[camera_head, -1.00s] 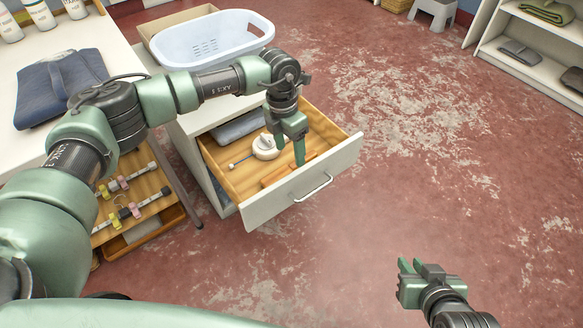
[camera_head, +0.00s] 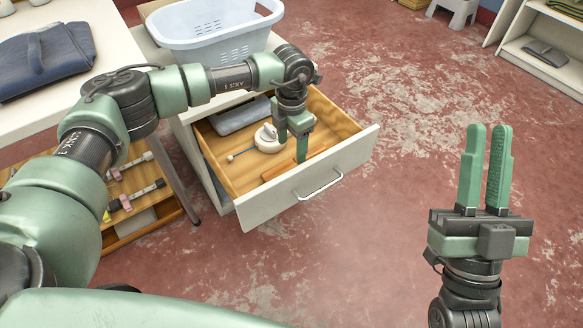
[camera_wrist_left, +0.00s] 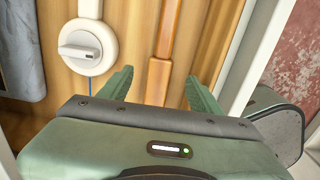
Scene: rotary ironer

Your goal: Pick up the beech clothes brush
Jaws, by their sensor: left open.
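The beech clothes brush (camera_head: 312,160) lies in the open drawer, near its front panel, partly hidden by my left gripper. In the left wrist view the brush (camera_wrist_left: 158,80) is a long wooden piece with a narrow handle at the top and a wider lower part. My left gripper (camera_head: 291,152) is open and points down into the drawer. Its fingers stand on either side of the brush in the left wrist view, apart from it. My right gripper (camera_head: 484,170) is empty, its fingers slightly apart, raised above the floor at the right.
The drawer (camera_head: 262,210) also holds a round white object (camera_head: 268,137) beside the brush and a grey folded item (camera_head: 241,115) at the back. Its walls surround my left gripper. A light blue basket (camera_head: 213,30) stands on top.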

